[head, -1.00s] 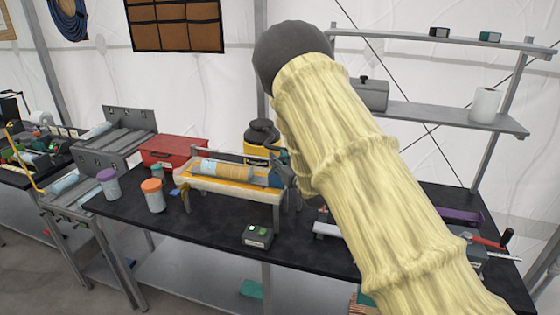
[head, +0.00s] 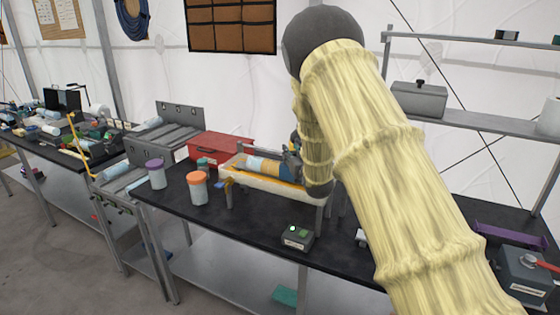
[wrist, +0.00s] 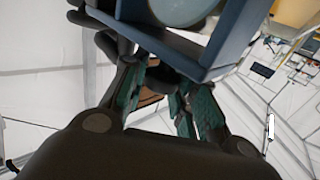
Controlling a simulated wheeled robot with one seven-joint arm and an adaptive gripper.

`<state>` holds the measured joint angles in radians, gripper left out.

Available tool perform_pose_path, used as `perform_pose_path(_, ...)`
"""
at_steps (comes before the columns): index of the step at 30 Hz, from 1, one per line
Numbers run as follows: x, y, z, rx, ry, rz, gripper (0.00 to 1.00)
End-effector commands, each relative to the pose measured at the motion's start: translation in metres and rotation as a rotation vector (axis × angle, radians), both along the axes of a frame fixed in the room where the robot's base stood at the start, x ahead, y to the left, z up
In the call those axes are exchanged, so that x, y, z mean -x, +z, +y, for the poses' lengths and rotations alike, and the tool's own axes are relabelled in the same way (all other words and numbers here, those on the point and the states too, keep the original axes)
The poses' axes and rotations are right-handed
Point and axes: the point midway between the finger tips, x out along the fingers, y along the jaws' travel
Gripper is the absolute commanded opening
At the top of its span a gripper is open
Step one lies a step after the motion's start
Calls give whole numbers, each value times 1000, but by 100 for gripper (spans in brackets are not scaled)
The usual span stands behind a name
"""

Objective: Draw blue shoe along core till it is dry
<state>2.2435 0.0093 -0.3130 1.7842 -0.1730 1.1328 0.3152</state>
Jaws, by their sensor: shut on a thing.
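The core (head: 264,166), a tan and pale blue cylinder, lies in a long white tray (head: 270,186) on the black bench. The blue shoe (head: 294,166) is at the core's right end in the head view, partly hidden by my arm. In the wrist view the blue shoe (wrist: 215,50) fills the top as a blue, box-like frame, with a pale round end of the core (wrist: 183,8) inside it. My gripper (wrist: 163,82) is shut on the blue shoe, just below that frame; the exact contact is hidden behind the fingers.
Left of the tray stand an orange-lidded jar (head: 198,188) and a purple-lidded jar (head: 156,175). A red case (head: 218,147) is behind. A small meter with a green light (head: 297,237) sits in front, near the bench's front edge.

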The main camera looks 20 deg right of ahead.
Motion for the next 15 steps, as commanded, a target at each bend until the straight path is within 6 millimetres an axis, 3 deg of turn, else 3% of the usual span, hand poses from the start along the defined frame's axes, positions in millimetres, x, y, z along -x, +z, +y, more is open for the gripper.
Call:
perform_pose_path(10, 0, 1, -5, 1, -7, 0, 0)
perform_pose_path(11, 0, 1, -4, 1, -7, 0, 34)
perform_pose_path(13, 0, 1, -4, 1, -7, 0, 47)
perform_pose_path(15, 0, 1, -3, 1, -6, 0, 49)
